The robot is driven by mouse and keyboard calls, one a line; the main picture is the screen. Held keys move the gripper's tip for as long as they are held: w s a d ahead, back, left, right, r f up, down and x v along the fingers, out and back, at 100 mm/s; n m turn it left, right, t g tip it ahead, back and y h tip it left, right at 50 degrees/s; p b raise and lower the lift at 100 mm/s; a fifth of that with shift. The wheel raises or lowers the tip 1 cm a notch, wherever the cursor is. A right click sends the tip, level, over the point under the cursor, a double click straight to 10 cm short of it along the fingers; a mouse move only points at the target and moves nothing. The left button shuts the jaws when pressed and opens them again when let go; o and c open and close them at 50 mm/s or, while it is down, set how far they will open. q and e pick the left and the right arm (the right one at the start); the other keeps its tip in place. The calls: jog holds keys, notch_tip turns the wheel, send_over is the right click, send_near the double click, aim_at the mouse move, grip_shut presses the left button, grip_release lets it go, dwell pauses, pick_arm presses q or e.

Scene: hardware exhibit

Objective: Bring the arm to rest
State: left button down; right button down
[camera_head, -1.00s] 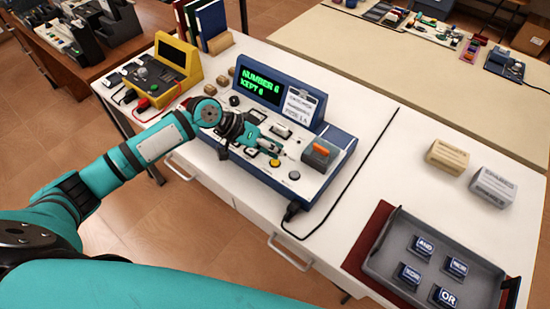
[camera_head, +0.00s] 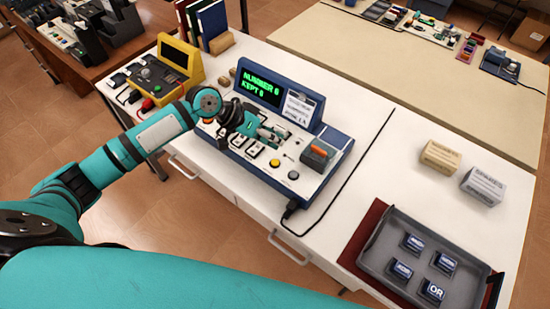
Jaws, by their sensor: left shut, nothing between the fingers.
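My left arm comes in from the left, and its teal gripper (camera_head: 266,132) is shut and empty. In the picture it overlaps the left part of the blue and white console (camera_head: 310,185). I cannot tell whether its fingers touch the panel. The console's screen (camera_head: 262,87) shows green text, "NUMBER 6" and "KEPT 6". A yellow button (camera_head: 274,159), another round button and a grey block with an orange switch (camera_head: 319,151) show to the right of the gripper. My right gripper is out of view.
A yellow device (camera_head: 165,73) stands at the left of the white table (camera_head: 440,125). A grey tray (camera_head: 385,262) with several labelled blocks is at the lower right. Two small boxes, one tan (camera_head: 440,156) and one grey (camera_head: 483,187), stand behind it. A black cable crosses the table.

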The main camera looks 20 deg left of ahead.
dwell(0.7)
pick_arm(q)
jog(key=shift+m+g, duration=0.4)
jog(key=shift+m, duration=0.3)
jog(key=s+d+f, duration=0.1)
jog(key=s, duration=0.1)
jog(key=s+d+f, duration=0.2)
jog(key=s+d, duration=0.1)
jog(key=shift+s+f, duration=0.3)
jog(key=shift+s, duration=0.05)
jog(key=s+d+f+y, duration=0.2)
jog(key=s, duration=0.5)
jog(key=s+a+n+t+y, duration=0.1)
jog(key=s+a+n+y, duration=0.4)
jog(key=s+a, duration=0.8)
notch_tip(320, 180, down, 27)
jog(key=s+d+m+g+y, duration=0.1)
jog(key=s+d, duration=0.1)
jog(key=s+a+f+g+b, duration=0.1)
jog(key=s+a+f, duration=0.2)
jog(key=s+f, duration=1.3)
jog(key=shift+a+f+g+y+b, duration=0.15)
jog(key=shift+f+g+y+b, duration=0.15)
jog(key=shift+f, duration=0.05)
